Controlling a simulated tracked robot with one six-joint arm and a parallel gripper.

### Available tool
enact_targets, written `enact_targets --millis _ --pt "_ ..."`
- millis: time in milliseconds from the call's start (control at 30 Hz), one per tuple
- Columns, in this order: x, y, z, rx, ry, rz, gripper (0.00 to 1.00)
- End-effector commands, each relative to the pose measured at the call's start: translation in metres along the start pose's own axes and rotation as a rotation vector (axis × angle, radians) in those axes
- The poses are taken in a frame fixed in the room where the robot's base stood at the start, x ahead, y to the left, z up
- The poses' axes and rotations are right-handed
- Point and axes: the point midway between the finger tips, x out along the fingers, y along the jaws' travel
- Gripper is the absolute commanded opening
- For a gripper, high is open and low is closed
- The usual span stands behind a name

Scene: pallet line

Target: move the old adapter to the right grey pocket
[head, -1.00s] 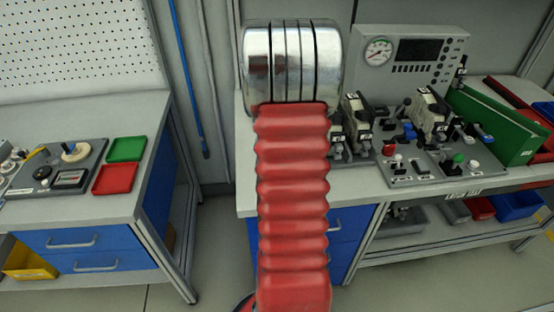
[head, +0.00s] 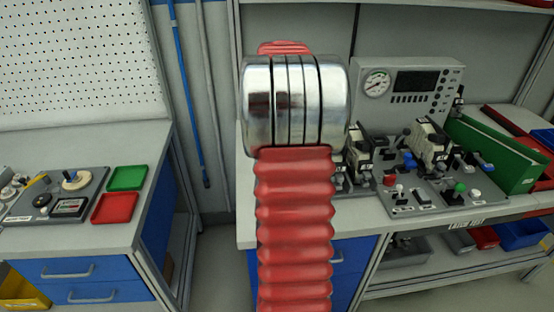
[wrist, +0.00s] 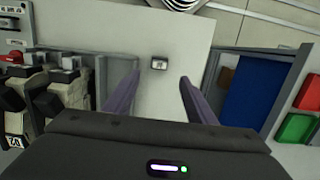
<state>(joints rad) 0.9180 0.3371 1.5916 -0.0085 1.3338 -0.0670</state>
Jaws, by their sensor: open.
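My gripper (wrist: 158,90) shows in the wrist view with its two purple fingers apart and nothing between them. A small dark block with a pale face (wrist: 159,63) lies on the light worktop beyond the fingertips; I cannot tell whether it is the old adapter. In the head view my red and chrome arm covers the left part of the right bench, and my gripper is hidden. I cannot make out the right grey pocket in either view.
Labelled valve units (head: 430,142) stand on the right bench beside a gauge panel (head: 408,88) and a green upright board (head: 494,152). The left bench holds a green tray (head: 127,177) and a red tray (head: 115,208). A floor gap separates the benches.

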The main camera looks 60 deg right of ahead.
Motion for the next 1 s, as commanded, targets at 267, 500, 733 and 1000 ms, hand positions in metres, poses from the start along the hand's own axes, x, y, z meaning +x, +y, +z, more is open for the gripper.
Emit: enact_targets --millis 267,500,733,1000 --pt "0.000 0.000 0.000 0.001 0.000 0.000 0.51" --pt "0.000 -0.001 0.000 -0.001 0.001 0.000 0.51" --pt "-0.014 -0.033 0.015 -0.056 0.042 0.008 0.51" --pt "-0.039 -0.106 0.066 -0.198 0.143 0.018 0.51"
